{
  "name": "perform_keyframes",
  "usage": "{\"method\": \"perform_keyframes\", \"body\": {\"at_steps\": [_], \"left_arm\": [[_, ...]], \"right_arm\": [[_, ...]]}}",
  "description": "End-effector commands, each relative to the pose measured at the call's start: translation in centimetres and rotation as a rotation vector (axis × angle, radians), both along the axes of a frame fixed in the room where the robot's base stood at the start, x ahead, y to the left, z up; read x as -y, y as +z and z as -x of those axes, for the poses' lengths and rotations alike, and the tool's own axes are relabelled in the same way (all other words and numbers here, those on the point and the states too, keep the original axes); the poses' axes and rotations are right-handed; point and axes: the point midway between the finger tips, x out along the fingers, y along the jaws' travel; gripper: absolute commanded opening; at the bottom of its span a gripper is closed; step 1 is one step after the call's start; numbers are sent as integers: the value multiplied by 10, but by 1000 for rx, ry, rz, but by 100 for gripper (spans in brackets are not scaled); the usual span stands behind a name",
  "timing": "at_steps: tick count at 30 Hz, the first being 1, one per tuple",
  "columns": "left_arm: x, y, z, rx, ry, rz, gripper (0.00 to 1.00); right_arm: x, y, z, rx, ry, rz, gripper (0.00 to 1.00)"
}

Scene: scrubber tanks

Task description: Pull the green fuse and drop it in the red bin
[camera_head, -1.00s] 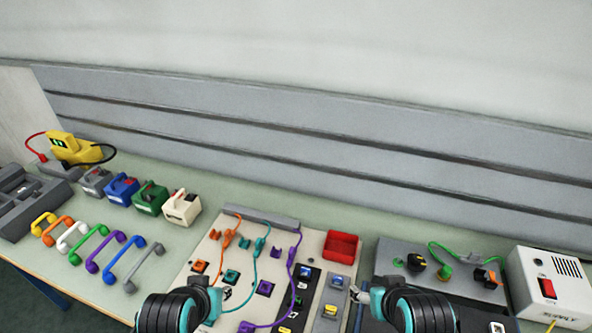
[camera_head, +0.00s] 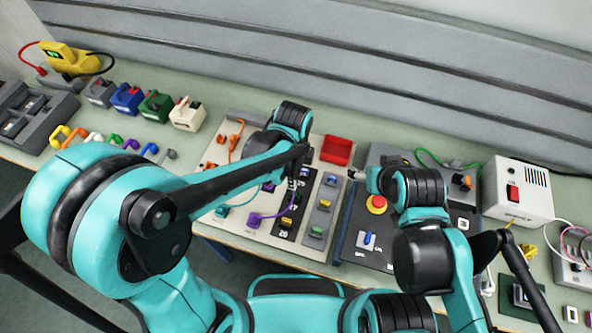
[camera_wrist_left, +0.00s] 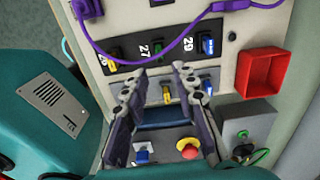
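The green fuse (camera_wrist_left: 160,48) sits in the black strip, by the number 27, between a yellow fuse (camera_wrist_left: 115,53) and a blue fuse (camera_wrist_left: 207,46). My left gripper (camera_wrist_left: 162,84) is open and empty in the left wrist view, its fingers pointing toward the strip with the green fuse beyond the tips. In the head view my left gripper (camera_head: 298,166) is over the upper part of the strip. The open red bin (camera_head: 336,150) is just right of it, and it also shows in the left wrist view (camera_wrist_left: 265,72). My right gripper (camera_head: 354,173) is beside the bin; its fingers are too small to read.
Purple and orange cables run across the beige panel (camera_head: 262,232). A grey strip (camera_head: 324,205) with blue, yellow and green parts lies right of the black strip. The dark box (camera_head: 373,240) with a red-yellow button (camera_head: 376,204) and a white box (camera_head: 517,190) stand further right.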

Motion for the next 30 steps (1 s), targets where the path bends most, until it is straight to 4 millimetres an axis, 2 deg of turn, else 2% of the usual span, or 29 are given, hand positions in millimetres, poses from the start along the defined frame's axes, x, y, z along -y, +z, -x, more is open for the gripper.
{"method": "perform_keyframes", "body": {"at_steps": [4,8,15,19,23,30], "left_arm": [[5,-8,1,-14,-49,-6,28],[5,-23,1,-14,-49,-6,28],[4,-68,0,-12,-46,-6,28],[4,-87,0,-12,-45,-6,28],[4,-95,0,-12,-45,-6,28],[4,-93,0,-12,-45,-6,28]], "right_arm": [[0,-2,0,0,0,0,69],[0,-14,0,0,0,0,69],[0,-51,0,0,0,0,69],[0,-68,0,0,0,0,69],[0,-74,0,0,0,0,69],[0,-72,0,0,0,0,69]]}}
